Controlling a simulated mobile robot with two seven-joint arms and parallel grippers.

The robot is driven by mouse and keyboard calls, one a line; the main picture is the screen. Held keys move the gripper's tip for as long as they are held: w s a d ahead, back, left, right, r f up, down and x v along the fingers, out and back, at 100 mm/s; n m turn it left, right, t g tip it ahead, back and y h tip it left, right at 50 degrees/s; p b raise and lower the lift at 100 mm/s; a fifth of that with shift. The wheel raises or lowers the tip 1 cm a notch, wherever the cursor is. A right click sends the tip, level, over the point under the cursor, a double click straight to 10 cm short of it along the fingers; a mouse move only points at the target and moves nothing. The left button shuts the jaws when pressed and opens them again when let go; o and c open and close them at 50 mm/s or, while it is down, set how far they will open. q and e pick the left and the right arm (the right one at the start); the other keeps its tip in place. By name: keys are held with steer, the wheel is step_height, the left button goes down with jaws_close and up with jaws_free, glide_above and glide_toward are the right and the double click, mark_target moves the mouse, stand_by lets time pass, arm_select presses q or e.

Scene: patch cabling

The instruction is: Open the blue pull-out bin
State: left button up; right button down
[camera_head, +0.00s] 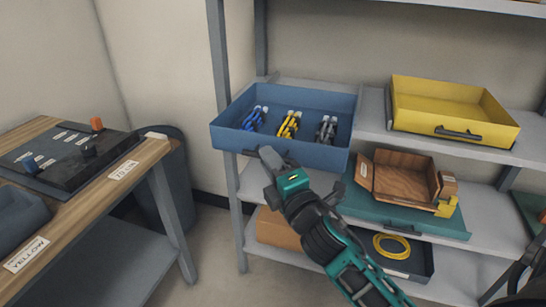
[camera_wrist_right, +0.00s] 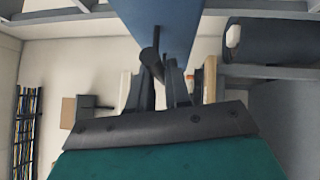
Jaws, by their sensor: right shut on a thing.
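The blue pull-out bin (camera_head: 228,140) sits at the upper shelf level in the head view and juts out past the shelf's front edge. It holds bundles of blue cable (camera_head: 255,118), yellow cable (camera_head: 289,124) and grey cable (camera_head: 326,129). My right gripper (camera_head: 266,156) is at the bin's front, low on its face, shut on the bin's handle. In the right wrist view the fingers (camera_wrist_right: 165,80) close around the dark handle (camera_wrist_right: 150,60) below the blue bin front (camera_wrist_right: 165,25). The gripper hides most of the handle in the head view. My left gripper is not in view.
A yellow bin (camera_head: 450,110) stands on the same shelf to the right. Below are a wooden box (camera_head: 405,182) on a teal bin (camera_head: 400,212), and a dark tray with a yellow cable coil (camera_head: 391,246). A workbench (camera_head: 90,190) is at left, with free floor between.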

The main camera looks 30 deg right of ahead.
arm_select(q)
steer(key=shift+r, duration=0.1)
arm_select(e)
steer(key=c, duration=1.1)
jaws_free()
steer(key=shift+s, duration=0.1)
arm_select(q)
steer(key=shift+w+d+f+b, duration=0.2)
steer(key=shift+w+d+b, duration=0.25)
steer(key=shift+b, duration=0.7)
arm_select(e)
steer(key=s, duration=0.4)
steer(key=s+f, duration=0.1)
steer(key=s, duration=0.7)
steer(key=shift+s+a+f, duration=0.3)
steer(key=shift+a+f, duration=0.1)
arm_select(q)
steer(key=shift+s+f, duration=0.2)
